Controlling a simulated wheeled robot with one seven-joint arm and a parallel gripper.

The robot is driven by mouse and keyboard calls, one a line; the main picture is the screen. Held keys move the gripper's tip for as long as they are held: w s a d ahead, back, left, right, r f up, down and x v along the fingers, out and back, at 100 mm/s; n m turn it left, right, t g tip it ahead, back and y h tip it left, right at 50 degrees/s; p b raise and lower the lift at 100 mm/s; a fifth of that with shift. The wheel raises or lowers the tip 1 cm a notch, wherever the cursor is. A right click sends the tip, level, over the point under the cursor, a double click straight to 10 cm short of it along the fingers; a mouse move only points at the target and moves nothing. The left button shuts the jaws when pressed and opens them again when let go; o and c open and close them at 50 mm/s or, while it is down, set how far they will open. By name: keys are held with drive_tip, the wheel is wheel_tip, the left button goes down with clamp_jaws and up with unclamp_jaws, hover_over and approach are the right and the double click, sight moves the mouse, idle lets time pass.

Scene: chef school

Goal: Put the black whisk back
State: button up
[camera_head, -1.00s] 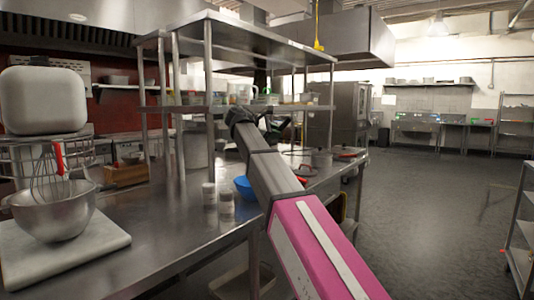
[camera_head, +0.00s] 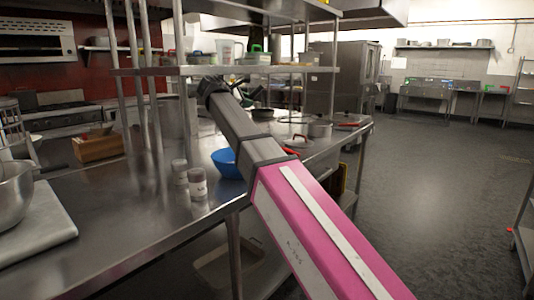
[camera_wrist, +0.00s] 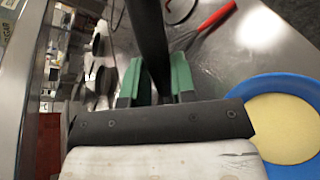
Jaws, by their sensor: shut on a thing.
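In the wrist view my gripper (camera_wrist: 157,84) has green fingers closed on a long black piece (camera_wrist: 148,40), which I take to be the black whisk's handle. It runs up out of the picture, and no wires of it show. In the head view my gripper (camera_head: 250,92) is small and dark at the end of my outstretched arm, level with the lower shelf. What it holds is hard to make out there.
A blue bowl (camera_head: 228,163) on the steel counter (camera_head: 130,215) holds something yellow, seen in the wrist view (camera_wrist: 285,128). A red-handled whisk (camera_wrist: 207,24) lies beyond it. Two jars (camera_head: 197,185), a pot (camera_head: 319,129) and a shelf (camera_head: 225,70) are near. Floor at right is clear.

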drive_tip(key=w+d+f, duration=0.7)
drive_tip(key=d+f, duration=0.2)
drive_tip(key=f, duration=0.2)
drive_tip(key=shift+w, duration=0.15)
drive_tip(key=o, duration=0.9)
drive_tip(key=shift+f, duration=0.15)
drive_tip(key=v, duration=1.2)
drive_tip(key=shift+d, duration=0.1)
